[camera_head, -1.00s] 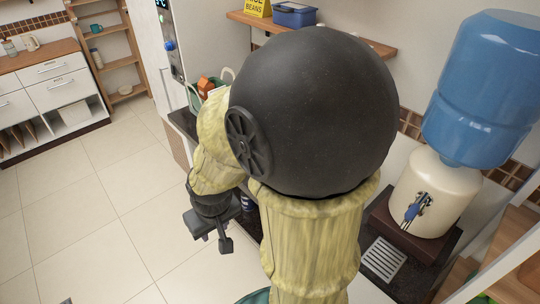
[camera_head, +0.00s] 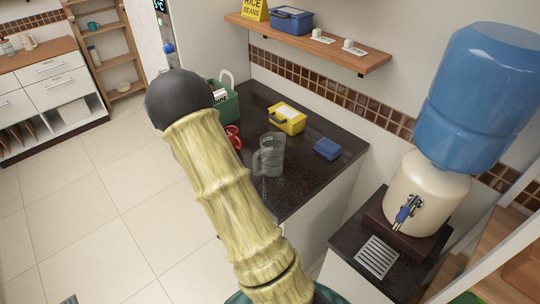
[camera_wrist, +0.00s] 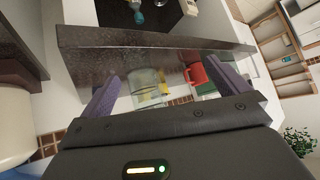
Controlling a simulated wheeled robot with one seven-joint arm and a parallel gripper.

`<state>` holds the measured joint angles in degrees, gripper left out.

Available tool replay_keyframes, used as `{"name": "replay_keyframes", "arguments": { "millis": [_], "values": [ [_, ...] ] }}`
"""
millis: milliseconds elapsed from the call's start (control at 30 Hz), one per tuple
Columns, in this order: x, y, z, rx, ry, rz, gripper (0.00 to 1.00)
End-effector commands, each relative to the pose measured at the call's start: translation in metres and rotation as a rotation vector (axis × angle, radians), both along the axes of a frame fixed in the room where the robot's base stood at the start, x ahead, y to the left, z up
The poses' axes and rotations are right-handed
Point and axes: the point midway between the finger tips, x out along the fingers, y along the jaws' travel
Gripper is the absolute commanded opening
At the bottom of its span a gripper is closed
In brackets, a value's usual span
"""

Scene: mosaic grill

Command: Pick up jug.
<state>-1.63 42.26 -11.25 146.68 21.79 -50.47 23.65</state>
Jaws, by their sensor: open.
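A clear, see-through jug (camera_head: 270,155) with a handle on its left side stands upright on the dark counter (camera_head: 290,190) in the head view. In the wrist view a clear vessel, seemingly the jug (camera_wrist: 147,84), shows between the fingers, nearer the left one. My gripper (camera_wrist: 165,80) is open, with its two purple fingers wide apart and nothing held. In the head view my arm hides the gripper. I cannot tell how far the fingers are from the jug.
A red item (camera_head: 233,135), green crate (camera_head: 226,108), yellow box (camera_head: 287,119) and blue box (camera_head: 327,149) share the counter. A shelf (camera_head: 340,53) hangs above. A water dispenser (camera_head: 425,190) stands right. In the wrist view a dark slab edge (camera_wrist: 150,38) crosses above.

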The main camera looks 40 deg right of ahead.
Motion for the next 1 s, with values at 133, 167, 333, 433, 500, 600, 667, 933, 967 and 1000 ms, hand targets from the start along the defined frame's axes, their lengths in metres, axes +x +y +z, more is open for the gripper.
{"name": "replay_keyframes", "arguments": {
  "millis": [133,167,333,433,500,600,667,933,967,1000],
  "values": [
    [-0.009,-0.037,0.000,-0.138,-0.108,-0.092,1.00],
    [-0.011,-0.044,0.001,-0.168,-0.133,-0.105,1.00],
    [-0.025,-0.073,0.013,-0.347,-0.271,-0.123,1.00],
    [-0.033,-0.081,0.025,-0.454,-0.349,-0.094,1.00],
    [-0.038,-0.083,0.032,-0.516,-0.396,-0.061,1.00],
    [-0.043,-0.082,0.040,-0.576,-0.447,-0.015,1.00],
    [-0.044,-0.081,0.043,-0.597,-0.466,0.005,1.00],
    [-0.044,-0.080,0.044,-0.611,-0.482,0.018,1.00],
    [-0.044,-0.080,0.044,-0.611,-0.482,0.018,1.00],
    [-0.044,-0.080,0.044,-0.611,-0.482,0.018,1.00]
  ]
}}
